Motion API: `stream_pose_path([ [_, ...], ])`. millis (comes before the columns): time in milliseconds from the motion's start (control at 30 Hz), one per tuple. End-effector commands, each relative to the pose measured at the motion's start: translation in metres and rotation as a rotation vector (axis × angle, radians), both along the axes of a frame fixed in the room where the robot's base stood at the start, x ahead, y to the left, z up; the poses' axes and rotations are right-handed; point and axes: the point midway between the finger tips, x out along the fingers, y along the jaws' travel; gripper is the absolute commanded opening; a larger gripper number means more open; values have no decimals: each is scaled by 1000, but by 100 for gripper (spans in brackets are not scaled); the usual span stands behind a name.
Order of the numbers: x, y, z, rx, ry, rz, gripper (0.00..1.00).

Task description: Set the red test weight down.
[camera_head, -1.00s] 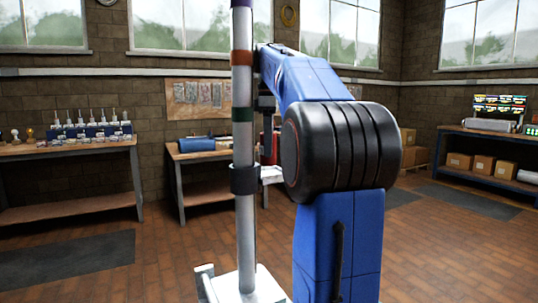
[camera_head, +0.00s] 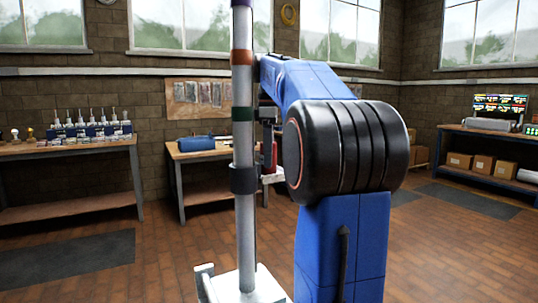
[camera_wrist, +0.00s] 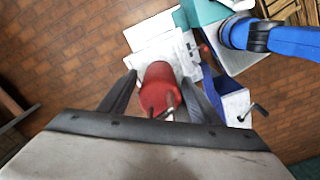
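The red test weight (camera_wrist: 158,84), with a metal hook on top, is between the two fingers of my gripper (camera_wrist: 160,76) in the wrist view. A narrow gap shows along each side of it, so the fingers look open around it. The weight is over a white plate (camera_wrist: 150,45); its underside is hidden, so I cannot tell whether they touch. In the head view, the weight (camera_head: 273,153) shows only partly, beside the grey gripper (camera_head: 267,125), behind the pole and my arm.
A striped pole (camera_head: 243,190) on a white base stands close in front. The bench (camera_head: 190,155) behind holds a blue roll (camera_head: 196,143).

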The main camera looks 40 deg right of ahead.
Motion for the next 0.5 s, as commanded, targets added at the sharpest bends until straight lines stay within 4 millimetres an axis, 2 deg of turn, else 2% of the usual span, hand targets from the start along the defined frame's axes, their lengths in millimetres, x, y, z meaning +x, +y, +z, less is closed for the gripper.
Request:
stream_pose_path([
  [167,1,0,6,-1,-1,0,57],
  [500,1,0,55,-1,-1,0,57],
])
